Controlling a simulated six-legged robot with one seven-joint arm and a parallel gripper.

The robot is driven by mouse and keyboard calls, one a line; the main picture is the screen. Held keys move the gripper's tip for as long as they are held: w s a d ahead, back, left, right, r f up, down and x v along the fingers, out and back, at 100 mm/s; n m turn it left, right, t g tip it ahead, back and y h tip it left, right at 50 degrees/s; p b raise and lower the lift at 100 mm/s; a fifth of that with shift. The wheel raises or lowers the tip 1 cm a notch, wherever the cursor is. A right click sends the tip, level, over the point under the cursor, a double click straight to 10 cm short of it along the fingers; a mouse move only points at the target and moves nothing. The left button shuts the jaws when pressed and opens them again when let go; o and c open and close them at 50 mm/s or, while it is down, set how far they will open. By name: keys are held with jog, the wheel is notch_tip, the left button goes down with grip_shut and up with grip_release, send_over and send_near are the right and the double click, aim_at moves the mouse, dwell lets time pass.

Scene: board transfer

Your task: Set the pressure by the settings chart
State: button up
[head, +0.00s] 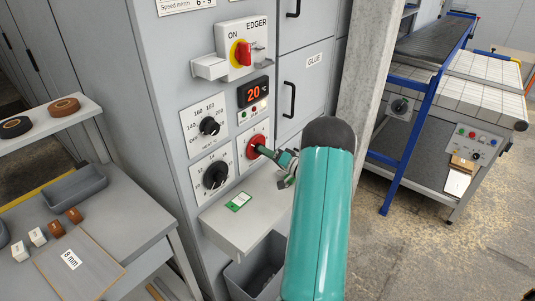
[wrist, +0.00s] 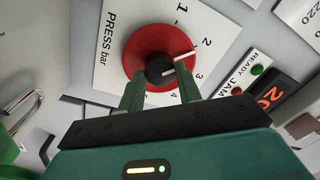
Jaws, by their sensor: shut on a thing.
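The pressure dial, a red disc with a black knob, shows in the head view (head: 249,153) on a white plate on the grey cabinet. A white pointer line appears to aim between 2 and 3, nearer 2. I cannot make out a settings chart; a plate at the top edge reads "Speed m/min 6-9" (head: 185,4).
Other dials (head: 208,126) (head: 215,175) sit left of the pressure dial, below a red display (head: 253,92) and a red-yellow switch (head: 243,53). A board marked "8 mm" (head: 95,270) lies on the left table.

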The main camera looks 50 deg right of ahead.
jog(key=o, duration=1)
jog(key=shift+s, duration=0.1)
jog(key=s+d, duration=0.1)
jog(key=s, duration=1.2)
jog(key=shift+s+d+f, duration=0.25)
jog(key=shift+d+f, duration=0.05)
jog(key=shift+d, duration=0.05)
